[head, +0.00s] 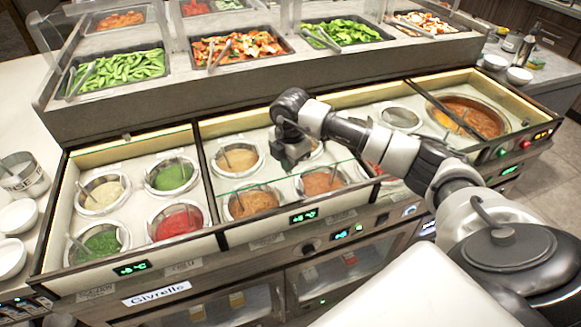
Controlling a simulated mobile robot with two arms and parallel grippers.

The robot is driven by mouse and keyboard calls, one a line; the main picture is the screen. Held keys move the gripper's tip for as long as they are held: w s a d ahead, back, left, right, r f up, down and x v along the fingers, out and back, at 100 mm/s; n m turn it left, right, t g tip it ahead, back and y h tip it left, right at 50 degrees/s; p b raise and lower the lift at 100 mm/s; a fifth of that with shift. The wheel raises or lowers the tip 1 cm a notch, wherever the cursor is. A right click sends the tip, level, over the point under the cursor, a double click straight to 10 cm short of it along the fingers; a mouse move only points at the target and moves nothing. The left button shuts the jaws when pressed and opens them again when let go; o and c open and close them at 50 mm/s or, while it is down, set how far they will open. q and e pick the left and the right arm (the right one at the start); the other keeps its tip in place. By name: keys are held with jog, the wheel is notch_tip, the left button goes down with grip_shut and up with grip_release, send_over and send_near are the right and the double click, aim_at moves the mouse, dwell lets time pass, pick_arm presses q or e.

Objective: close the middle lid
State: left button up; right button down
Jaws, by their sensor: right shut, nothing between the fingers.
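The middle lid (225,188) is a clear glass pane over the middle section of the sauce counter. Its greenish edge runs across that section, above the front wells, and the pane itself is hard to make out. My right gripper (291,165) is shut and empty, pointing down over the middle section behind that edge. Whether it touches the glass cannot be told. My right arm hides part of the section's right side. My left gripper is not in view.
The left section holds several wells, with green (172,176) and red sauce (178,221) among them. Ladles stand in wells. Food trays (237,47) sit on the raised shelf behind. A large soup pot (468,117) is at right. White bowls (17,216) stand at left.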

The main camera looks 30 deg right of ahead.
jog(key=shift+s+f, duration=0.25)
jog(key=shift+f, duration=0.35)
jog(key=shift+s+f, duration=0.25)
jog(key=shift+f, duration=0.3)
jog(key=c, duration=1.6)
grip_release()
jog(key=o, duration=0.3)
jog(key=shift+w+r, duration=0.4)
jog(key=shift+r, duration=0.25)
jog(key=shift+o, duration=1.1)
jog(key=shift+w+d, duration=0.15)
jog(key=shift+d, duration=0.05)
jog(key=shift+o, duration=0.8)
jog(key=shift+w+d+r+p, duration=0.1)
jog(key=shift+r+p, duration=0.05)
jog(key=shift+p, duration=0.2)
jog(key=r+p, duration=0.2)
jog(key=shift+w+a+r, duration=0.2)
jog(key=shift+w+r, duration=0.1)
jog(key=shift+r, duration=0.05)
notch_tip(320, 180, up, 2)
jog(key=shift+d+r+p, duration=0.1)
jog(key=shift+d+p, duration=0.05)
jog(key=shift+p, duration=0.55)
notch_tip(320, 180, up, 8)
jog(key=p, duration=0.5)
jog(key=shift+f, duration=0.25)
